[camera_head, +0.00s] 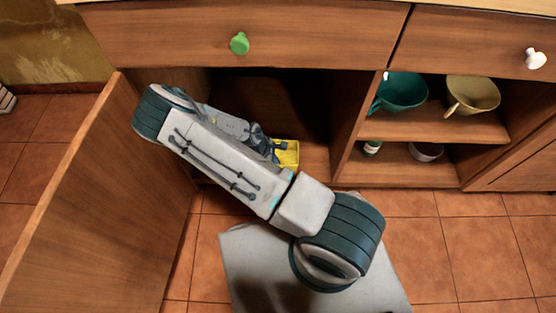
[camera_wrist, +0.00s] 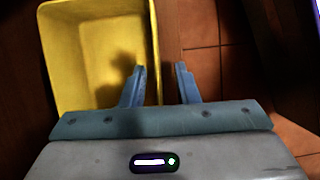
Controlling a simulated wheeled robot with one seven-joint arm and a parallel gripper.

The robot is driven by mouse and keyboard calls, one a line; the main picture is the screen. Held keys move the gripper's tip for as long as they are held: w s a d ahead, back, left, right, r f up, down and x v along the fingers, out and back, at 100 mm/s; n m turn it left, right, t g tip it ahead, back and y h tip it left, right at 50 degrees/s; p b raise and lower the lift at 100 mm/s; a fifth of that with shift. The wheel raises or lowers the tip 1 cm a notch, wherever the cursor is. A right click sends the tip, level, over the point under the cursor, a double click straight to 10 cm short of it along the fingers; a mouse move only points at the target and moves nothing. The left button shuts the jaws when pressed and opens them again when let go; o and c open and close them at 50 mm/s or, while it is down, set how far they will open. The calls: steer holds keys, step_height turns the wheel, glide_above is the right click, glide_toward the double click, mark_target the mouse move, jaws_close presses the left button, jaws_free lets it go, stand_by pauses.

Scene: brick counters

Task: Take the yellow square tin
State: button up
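The yellow square tin (camera_head: 290,158) sits inside the open lower cabinet, on its floor, partly hidden behind my arm. In the wrist view the tin (camera_wrist: 90,50) fills the upper left, open side toward the camera, and looks empty apart from a shadow. My gripper (camera_wrist: 160,67) is open, with one finger over the tin's inside and the other beyond its right wall. The right wall shows between the fingers; I cannot tell whether either finger touches it. In the head view my gripper (camera_head: 279,147) is at the tin, small and partly hidden by my arm.
The open cabinet door (camera_head: 100,200) stands to the left of my arm. A drawer with a green knob (camera_head: 239,43) is above. To the right, shelves hold a teal cup (camera_head: 403,91), a yellowish cup (camera_head: 473,94), a small jar (camera_head: 372,148) and a bowl (camera_head: 426,152).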

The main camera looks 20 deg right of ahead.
steer(key=b+x, duration=0.1)
steer(key=x, duration=0.1)
steer(key=shift+w+d+f, duration=0.1)
steer(key=shift+d+f, duration=0.05)
steer(key=shift+f, duration=0.2)
jaws_close()
steer(key=shift+r, duration=0.15)
